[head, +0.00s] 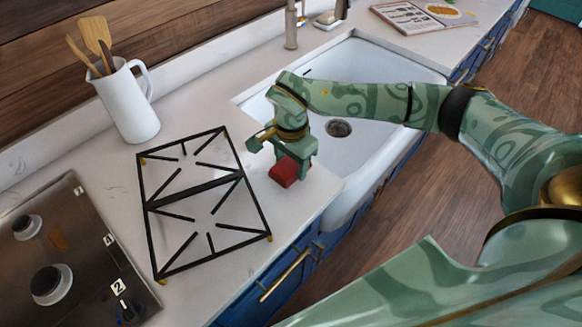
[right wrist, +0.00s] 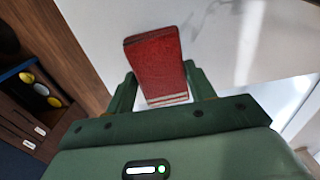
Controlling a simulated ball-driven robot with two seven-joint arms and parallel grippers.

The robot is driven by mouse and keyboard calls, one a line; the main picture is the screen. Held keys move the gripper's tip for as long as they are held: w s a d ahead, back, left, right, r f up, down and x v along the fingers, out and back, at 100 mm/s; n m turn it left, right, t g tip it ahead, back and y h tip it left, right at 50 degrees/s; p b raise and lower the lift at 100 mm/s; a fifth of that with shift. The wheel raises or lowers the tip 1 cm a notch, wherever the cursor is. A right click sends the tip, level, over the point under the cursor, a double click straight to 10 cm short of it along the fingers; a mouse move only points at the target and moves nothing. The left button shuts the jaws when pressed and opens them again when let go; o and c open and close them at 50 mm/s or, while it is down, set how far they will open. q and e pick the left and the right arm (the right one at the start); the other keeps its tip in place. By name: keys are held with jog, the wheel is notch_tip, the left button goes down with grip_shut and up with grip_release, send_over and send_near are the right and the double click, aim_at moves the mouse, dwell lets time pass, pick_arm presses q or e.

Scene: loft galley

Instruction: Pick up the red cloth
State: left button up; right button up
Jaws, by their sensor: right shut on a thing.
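The red cloth (head: 284,172) is a small folded block with pale stripes at one end, as the right wrist view (right wrist: 157,66) shows. My right gripper (head: 283,162) is shut on it, with one finger on each side in the right wrist view (right wrist: 160,92). The cloth is over the white counter (head: 305,200), between the black grate and the sink. I cannot tell whether it touches the counter. My left gripper is not in view.
A black grate (head: 196,194) lies left of the cloth, with a cooktop (head: 62,262) further left. A white jug (head: 128,103) of wooden utensils stands behind the grate. The white sink (head: 375,75) is to the right. An open book (head: 420,15) lies at the back.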

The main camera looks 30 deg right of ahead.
jog(key=s+r+p, duration=0.1)
jog(key=s+r, duration=0.9)
jog(key=s, duration=0.4)
jog(key=w+a+r+n+p, duration=0.1)
jog(key=w+r+n+p, duration=0.5)
jog(key=n, duration=0.8)
jog(key=s+a+f+b, duration=0.4)
jog(key=a+f, duration=0.1)
jog(key=f, duration=0.1)
jog(key=w+d+f, duration=0.2)
jog(key=w+f, duration=0.1)
jog(key=w+d+f+b, duration=0.1)
jog(key=w+f, duration=0.2)
jog(key=w, duration=0.1)
jog(key=w+d+f, duration=0.2)
jog(key=w+f, duration=0.1)
jog(key=w, duration=0.1)
jog(key=shift+w+d, duration=0.2)
jog(key=shift+d, duration=0.15)
jog(key=shift+w+d+f+b, duration=0.1)
jog(key=shift+f+b, duration=0.05)
jog(key=shift+f, duration=0.8)
jog(key=shift+w+f+b, duration=0.1)
jog(key=shift+f+b, duration=0.05)
jog(key=shift+f, duration=0.8)
